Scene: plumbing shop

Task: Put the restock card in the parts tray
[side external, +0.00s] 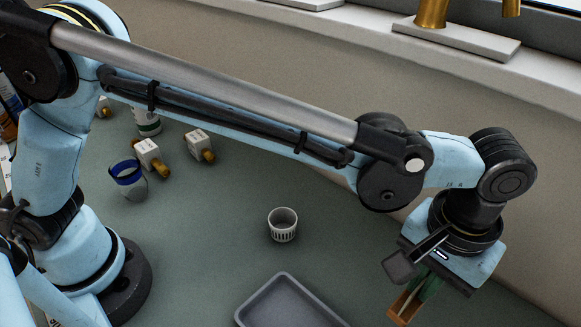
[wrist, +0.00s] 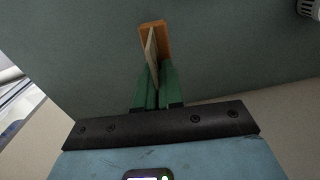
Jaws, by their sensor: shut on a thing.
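The restock card appears to be the thin pale piece (wrist: 151,48) seen nearly edge-on in the wrist view. My gripper (wrist: 158,70) has its green fingers close together on it. An orange-brown wooden piece (wrist: 157,27), like a card stand, is at the card's far end; I cannot tell whether the card still sits in it. In the side view my gripper (side external: 427,290) points down at the lower right, with the wooden piece (side external: 404,305) beside the fingertips. The grey parts tray (side external: 283,278) is left of my gripper, cut off by the bottom edge; its visible floor is empty.
A small white ribbed cup (side external: 283,226) stands behind the tray. Two white blocks with brass fittings (side external: 150,155) (side external: 199,145), a blue-rimmed glass (side external: 129,182) and a white container (side external: 146,122) stand at the left. A wall and sill are behind. The bench between cup and gripper is clear.

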